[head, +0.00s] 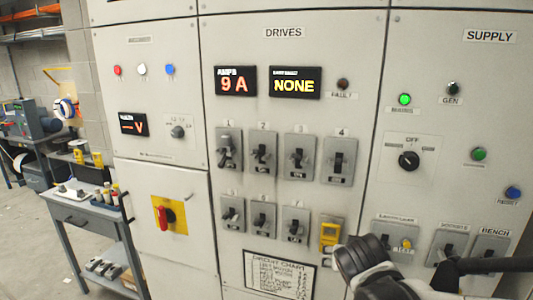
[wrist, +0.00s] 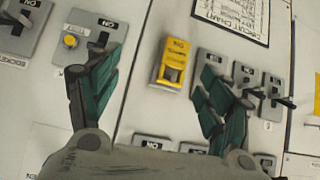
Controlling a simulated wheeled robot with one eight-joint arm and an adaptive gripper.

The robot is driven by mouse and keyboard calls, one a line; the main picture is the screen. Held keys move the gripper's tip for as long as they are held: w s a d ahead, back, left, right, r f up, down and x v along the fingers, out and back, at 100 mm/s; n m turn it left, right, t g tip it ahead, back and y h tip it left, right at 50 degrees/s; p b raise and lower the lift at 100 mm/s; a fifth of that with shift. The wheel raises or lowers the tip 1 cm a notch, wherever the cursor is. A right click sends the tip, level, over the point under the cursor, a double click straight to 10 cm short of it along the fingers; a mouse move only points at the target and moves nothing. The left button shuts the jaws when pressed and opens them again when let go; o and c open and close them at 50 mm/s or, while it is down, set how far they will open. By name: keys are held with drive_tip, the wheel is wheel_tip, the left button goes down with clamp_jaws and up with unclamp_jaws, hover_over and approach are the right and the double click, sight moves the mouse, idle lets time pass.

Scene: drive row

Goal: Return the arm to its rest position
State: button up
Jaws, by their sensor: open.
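My gripper (wrist: 160,64) shows in the wrist view with its two teal-padded fingers spread wide and nothing between them. Behind the gap is the panel, with a yellow cover (wrist: 172,64) on one switch; I cannot tell its distance from the fingertips. The same yellow cover shows in the head view (head: 330,234), at the right end of the lower switch row. In the head view dark and grey parts of my arm (head: 375,268) reach in from the lower right, in front of the panel. The fingers cannot be made out there.
The DRIVES panel (head: 290,90) holds two rows of switches and a circuit chart (head: 280,272). SUPPLY controls, including a black rotary knob (head: 409,159), are at right. A red handle (head: 163,217) on yellow is at left. A workbench (head: 75,212) stands far left, with open floor beside it.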

drive_tip(key=s+n+g+y+b, duration=0.2)
drive_tip(key=s, duration=1.5)
drive_tip(key=shift+s+a+n+y+b, duration=0.2)
drive_tip(key=shift+s+n+y+b, duration=0.1)
drive_tip(key=shift+s, duration=0.05)
drive_tip(key=shift+f, duration=0.15)
idle(0.9)
